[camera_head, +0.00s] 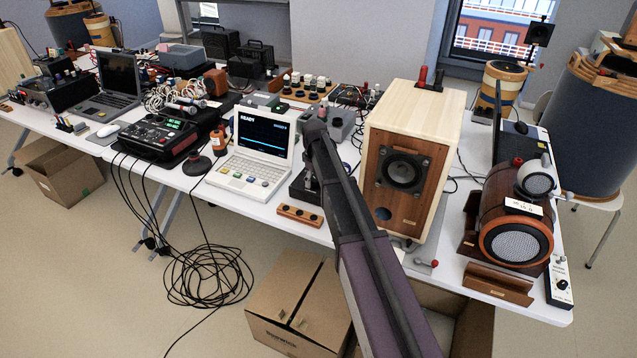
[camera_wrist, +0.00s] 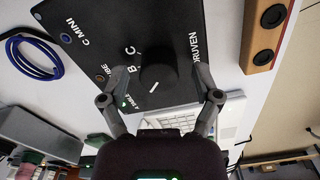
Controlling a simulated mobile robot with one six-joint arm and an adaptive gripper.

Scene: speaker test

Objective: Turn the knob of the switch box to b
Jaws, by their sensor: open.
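The switch box is a black box with white lettering; its top (camera_wrist: 120,45) fills the upper middle of the wrist view. Its round black knob (camera_wrist: 158,76) stands near the middle, with the letters B and C to its upper left and more lettering around it. A small white mark shows at the knob's lower left; I cannot tell for sure which letter it points to. My gripper (camera_wrist: 160,92) is open, one finger on each side of the knob, with no clear contact. In the head view the box (camera_head: 305,187) is partly hidden behind my arm.
A wooden block with black buttons (camera_wrist: 264,38) lies beside the box. A white laptop (camera_head: 254,160) stands to the left and a wooden speaker (camera_head: 408,160) close on the right. A blue cable loop (camera_wrist: 33,58) lies near the box in the wrist view.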

